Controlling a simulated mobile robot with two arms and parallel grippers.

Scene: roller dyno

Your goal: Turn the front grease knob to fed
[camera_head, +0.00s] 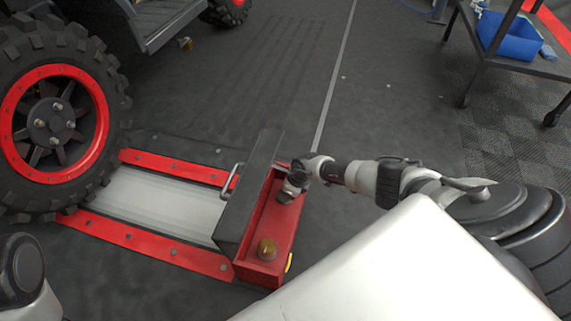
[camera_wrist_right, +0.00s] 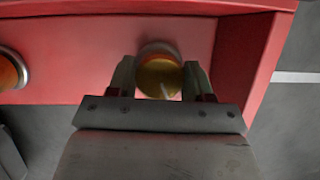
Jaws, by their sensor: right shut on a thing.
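The red dyno end box (camera_head: 285,225) holds two brass grease knobs. One grease knob (camera_wrist_right: 158,76) sits between the fingers of my right gripper (camera_head: 292,187), with a finger on each side. A pale pointer mark shows on its face, pointing down and slightly right in the wrist view. I cannot read any label for its setting. In the head view my right gripper covers this knob. The other grease knob (camera_head: 267,249) is free, nearer the bottom of the head view, and shows at the left edge of the wrist view (camera_wrist_right: 10,70). My left gripper is out of view.
A silver roller bed (camera_head: 150,205) with red rails lies left of the box, with a grey cover (camera_head: 247,200) and handle between. A large black tyre (camera_head: 55,115) stands at the left. A cart with a blue bin (camera_head: 510,38) is at upper right.

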